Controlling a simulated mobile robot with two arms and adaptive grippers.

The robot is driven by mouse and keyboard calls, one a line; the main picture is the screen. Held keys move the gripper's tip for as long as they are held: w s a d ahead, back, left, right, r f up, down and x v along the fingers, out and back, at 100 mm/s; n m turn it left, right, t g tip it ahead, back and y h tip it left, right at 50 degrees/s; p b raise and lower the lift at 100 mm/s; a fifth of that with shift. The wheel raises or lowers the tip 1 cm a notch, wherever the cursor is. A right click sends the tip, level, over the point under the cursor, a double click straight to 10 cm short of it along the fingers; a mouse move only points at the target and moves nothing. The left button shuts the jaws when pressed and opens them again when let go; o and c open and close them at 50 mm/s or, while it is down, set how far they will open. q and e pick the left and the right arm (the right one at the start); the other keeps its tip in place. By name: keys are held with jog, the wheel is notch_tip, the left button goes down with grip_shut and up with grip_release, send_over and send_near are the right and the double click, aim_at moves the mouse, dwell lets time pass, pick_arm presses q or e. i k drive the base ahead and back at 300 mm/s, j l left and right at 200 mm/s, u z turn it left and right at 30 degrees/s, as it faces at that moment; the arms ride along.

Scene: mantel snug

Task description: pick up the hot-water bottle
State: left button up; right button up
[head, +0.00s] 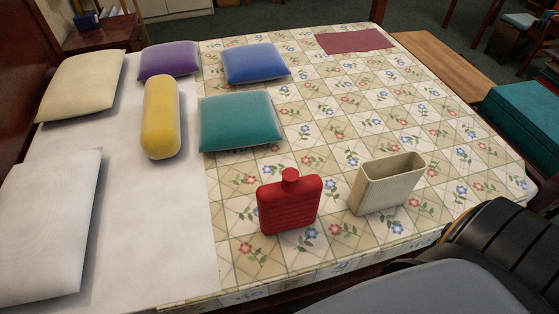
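The red hot-water bottle (289,207) stands upright on the flowered bedspread, close to the bed's near edge. It has a ribbed front and a short neck with a round cap. Nothing is touching it. A cream open-topped holder (386,187) stands to its right, apart from it, and looks empty from this angle. Neither of my grippers shows in the head view. Only dark and grey parts that look like my own body show at the bottom right.
A teal cushion (240,121), blue cushion (255,63), purple cushion (168,61), yellow bolster (161,117) and pale pillows (50,225) lie on the bed. A maroon cloth (355,41) lies at the far end. A wooden bench (440,65) and teal box (522,118) stand at right. Bedspread around the bottle is clear.

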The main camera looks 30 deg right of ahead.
aim_at(289, 204)
jog(key=z, duration=1)
